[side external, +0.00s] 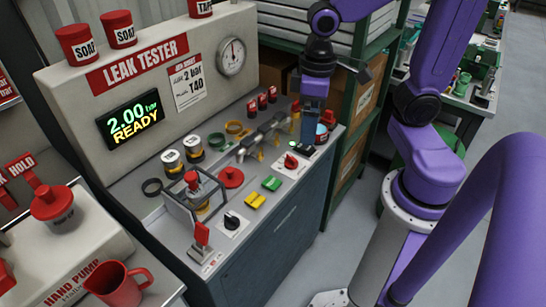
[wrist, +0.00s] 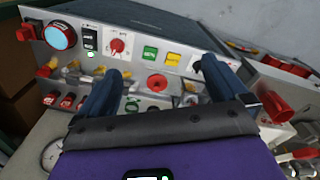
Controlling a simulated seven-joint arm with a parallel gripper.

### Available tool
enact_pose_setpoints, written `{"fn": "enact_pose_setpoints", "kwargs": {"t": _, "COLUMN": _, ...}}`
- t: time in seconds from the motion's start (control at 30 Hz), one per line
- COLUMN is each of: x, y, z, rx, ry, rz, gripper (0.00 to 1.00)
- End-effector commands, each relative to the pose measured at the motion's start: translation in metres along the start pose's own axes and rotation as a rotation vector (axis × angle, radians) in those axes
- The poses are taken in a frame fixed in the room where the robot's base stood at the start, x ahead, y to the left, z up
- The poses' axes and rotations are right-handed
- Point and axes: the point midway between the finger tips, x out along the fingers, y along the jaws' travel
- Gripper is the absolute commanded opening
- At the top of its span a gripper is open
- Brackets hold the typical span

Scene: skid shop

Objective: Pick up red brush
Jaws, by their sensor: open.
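I cannot clearly pick out a red brush in either view; several small red items lie on the bench and none shows bristles. A flat red disc (side external: 231,177) lies mid-bench, and a red disc also shows between my fingers in the wrist view (wrist: 157,83). My gripper (side external: 309,143) is over the right end of the bench, pointing down, near the switch panel. In the wrist view my gripper (wrist: 160,78) has its two dark blue fingers wide apart with nothing held between them. The fingers hide parts of the bench.
The leak tester (side external: 150,85) stands behind the bench. A clear box fixture with a red top (side external: 192,178) and red lever (side external: 201,236) stands at the front left. Green shelving (side external: 362,110) stands right.

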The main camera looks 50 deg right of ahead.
Motion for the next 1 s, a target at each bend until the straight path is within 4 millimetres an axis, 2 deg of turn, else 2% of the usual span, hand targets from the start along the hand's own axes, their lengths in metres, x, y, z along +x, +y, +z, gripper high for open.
{"fn": "enact_pose_setpoints", "kwargs": {"t": 0.1, "x": 0.003, "y": -0.026, "z": 0.024, "rx": -0.217, "ry": 0.003, "rz": -0.004, "gripper": 1.00}}
{"fn": "enact_pose_setpoints", "kwargs": {"t": 0.2, "x": 0.006, "y": -0.041, "z": 0.043, "rx": -0.377, "ry": 0.005, "rz": -0.007, "gripper": 1.00}}
{"fn": "enact_pose_setpoints", "kwargs": {"t": 0.4, "x": 0.010, "y": -0.056, "z": 0.070, "rx": -0.590, "ry": 0.006, "rz": -0.011, "gripper": 1.00}}
{"fn": "enact_pose_setpoints", "kwargs": {"t": 0.43, "x": 0.010, "y": -0.057, "z": 0.072, "rx": -0.607, "ry": 0.006, "rz": -0.012, "gripper": 1.00}}
{"fn": "enact_pose_setpoints", "kwargs": {"t": 0.5, "x": 0.011, "y": -0.059, "z": 0.075, "rx": -0.632, "ry": 0.006, "rz": -0.012, "gripper": 0.79}}
{"fn": "enact_pose_setpoints", "kwargs": {"t": 1.0, "x": 0.011, "y": -0.058, "z": 0.075, "rx": -0.641, "ry": 0.006, "rz": -0.010, "gripper": 0.79}}
